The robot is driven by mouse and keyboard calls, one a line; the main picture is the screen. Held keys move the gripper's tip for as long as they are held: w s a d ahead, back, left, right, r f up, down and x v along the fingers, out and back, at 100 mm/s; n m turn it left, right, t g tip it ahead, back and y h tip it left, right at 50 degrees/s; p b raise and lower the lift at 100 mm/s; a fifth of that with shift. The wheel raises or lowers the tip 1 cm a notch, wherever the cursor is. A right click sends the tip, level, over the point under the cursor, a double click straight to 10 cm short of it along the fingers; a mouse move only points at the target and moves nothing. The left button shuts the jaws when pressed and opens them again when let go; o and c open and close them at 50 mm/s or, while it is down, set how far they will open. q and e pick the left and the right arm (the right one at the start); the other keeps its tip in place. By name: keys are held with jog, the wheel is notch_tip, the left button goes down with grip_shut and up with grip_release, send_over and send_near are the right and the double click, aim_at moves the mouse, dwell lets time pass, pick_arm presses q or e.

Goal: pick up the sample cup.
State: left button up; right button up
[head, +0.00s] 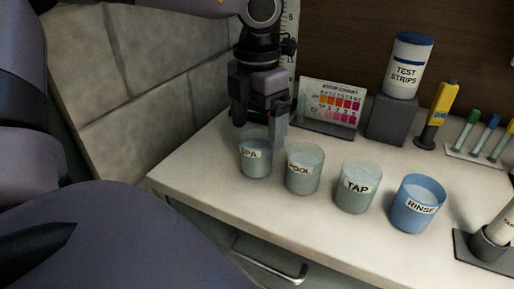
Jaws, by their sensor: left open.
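Several cups stand in a row on the white counter (310,218). From left to right they are a greenish SPA cup (256,167), a POOL cup (302,178), a TAP cup (357,199) and a blue RINSE cup (414,217). The task does not say which label the sample cup bears. My left gripper (259,126) is open, pointing down just above and behind the SPA cup's rim. Its fingers overlap the rim in the picture, so I cannot tell whether they touch it. My right gripper is not in view.
Behind the cups stand a colour chart (328,104), a white TEST STRIPS bottle (408,66) on a grey block (391,121), and a yellow-topped device (440,112). Capped vials (466,130) stand at right. A stone wall (130,70) borders the left.

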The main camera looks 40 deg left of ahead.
aim_at(256, 149)
pick_arm(q)
notch_tip(256, 149, down, 6)
jog(key=shift+a+f, duration=0.1)
jog(key=shift+a, duration=0.05)
jog(key=shift+c, duration=0.2)
jog(key=c, duration=1.1)
